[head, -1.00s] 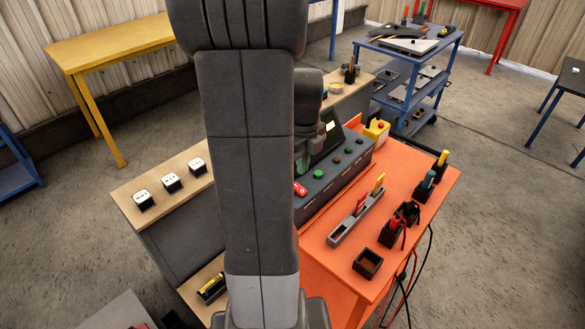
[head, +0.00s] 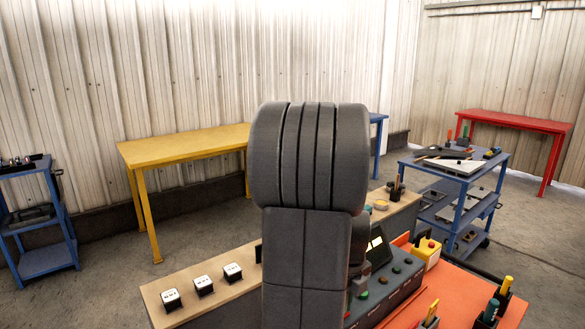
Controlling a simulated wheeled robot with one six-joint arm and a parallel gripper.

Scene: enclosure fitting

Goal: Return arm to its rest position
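My own arm stands upright in the middle of the head view, a thick dark grey link with a ribbed, rounded top. It hides much of the workbench behind it. My gripper is not clearly visible; the arm link covers where it might be. The dark control enclosure (head: 385,290) with green buttons and a sloped screen (head: 376,246) is partly visible just right of the arm.
Several white-topped sockets (head: 204,285) stand on the wooden bench top (head: 185,312) at left. An orange bench top (head: 462,296) with tool holders and a yellow box (head: 427,252) is at right. A blue cart (head: 458,205), yellow table (head: 185,146) and red table (head: 514,126) stand behind.

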